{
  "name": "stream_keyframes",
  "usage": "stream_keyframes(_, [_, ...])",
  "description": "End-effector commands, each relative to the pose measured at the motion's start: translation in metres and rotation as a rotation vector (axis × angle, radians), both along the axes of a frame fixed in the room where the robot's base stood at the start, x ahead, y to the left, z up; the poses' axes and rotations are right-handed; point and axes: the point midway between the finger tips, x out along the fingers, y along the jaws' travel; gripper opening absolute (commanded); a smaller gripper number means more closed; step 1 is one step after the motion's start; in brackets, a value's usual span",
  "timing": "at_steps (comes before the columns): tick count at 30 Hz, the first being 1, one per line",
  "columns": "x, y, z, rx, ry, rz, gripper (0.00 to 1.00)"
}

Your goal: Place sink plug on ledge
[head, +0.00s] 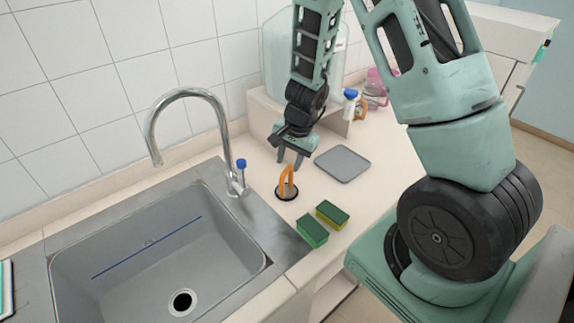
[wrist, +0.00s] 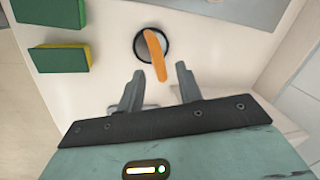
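A raised beige ledge (head: 264,103) runs along the wall behind my gripper.
The grey sink (head: 150,262) with a faucet (head: 184,93) lies left. Two green-yellow sponges (head: 312,231) (head: 333,214) lie in front of the plug. A grey tray (head: 342,164) is to its right. Bottles (head: 349,104) stand near the ledge's right end.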

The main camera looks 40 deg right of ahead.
Motion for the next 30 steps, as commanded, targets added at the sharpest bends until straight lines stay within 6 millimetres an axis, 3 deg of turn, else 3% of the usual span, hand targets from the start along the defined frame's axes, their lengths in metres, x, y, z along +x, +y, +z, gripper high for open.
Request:
stream_keyframes(1, [-0.001, 0.000, 0.016, -0.002, -0.004, 0.002, 0.35])
stream_keyframes(6, [-0.008, -0.003, 0.048, -0.001, -0.002, 0.003, 0.35])
stream_keyframes(13, [-0.013, -0.005, 0.071, 0.000, -0.001, 0.003, 0.35])
stream_keyframes(16, [-0.015, 0.011, 0.079, 0.014, -0.002, 0.057, 0.35])
stream_keyframes(17, [-0.016, 0.022, 0.082, 0.020, -0.004, 0.097, 0.35])
stream_keyframes(20, [-0.029, 0.080, 0.102, 0.055, -0.009, 0.323, 0.35])
stream_keyframes(22, [-0.052, 0.132, 0.121, 0.073, -0.012, 0.557, 0.35])
stream_keyframes(24, [-0.087, 0.181, 0.141, 0.071, -0.013, 0.825, 0.35])
stream_keyframes(27, [-0.146, 0.228, 0.164, 0.023, -0.012, 1.214, 0.35])
stream_keyframes(30, [-0.194, 0.246, 0.177, -0.059, -0.007, 1.516, 0.35])
